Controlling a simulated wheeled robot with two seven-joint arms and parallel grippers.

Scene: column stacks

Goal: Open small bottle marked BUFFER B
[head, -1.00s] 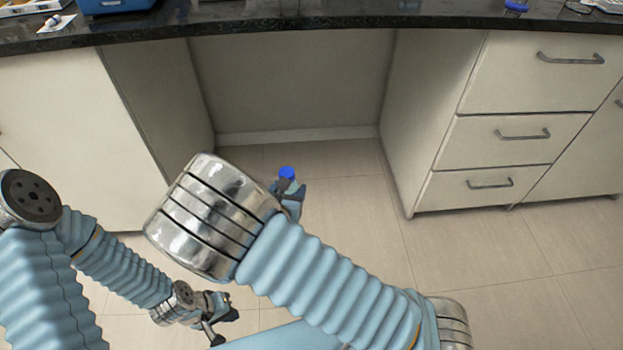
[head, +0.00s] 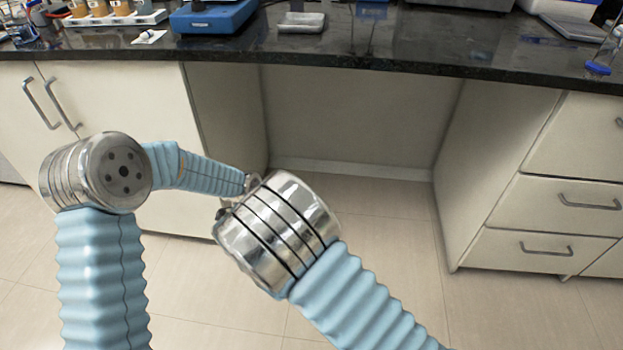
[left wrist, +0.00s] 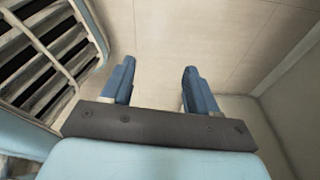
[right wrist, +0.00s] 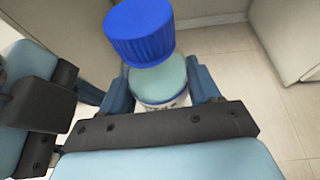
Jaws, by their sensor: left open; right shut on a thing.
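A small bottle (right wrist: 162,84) with a ribbed blue cap (right wrist: 140,32) shows in the right wrist view. The cap is over the bottle's top. My right gripper (right wrist: 158,88) is shut on the bottle's body. Only a sliver of printing shows low on the bottle, and I cannot read it. My left gripper (left wrist: 156,80) is open and empty, with bare floor beyond its fingers in the left wrist view. Blue and black gripper parts, apparently my left gripper's, show left of the bottle in the right wrist view. In the head view, my right arm hides the bottle and its gripper.
A dark benchtop (head: 400,52) runs across the back, above white cabinets and an open knee space (head: 350,115). On it are a blue device (head: 212,14), a grey tray (head: 302,22) and a rack (head: 115,17). Drawers (head: 560,190) stand at right. The floor is clear.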

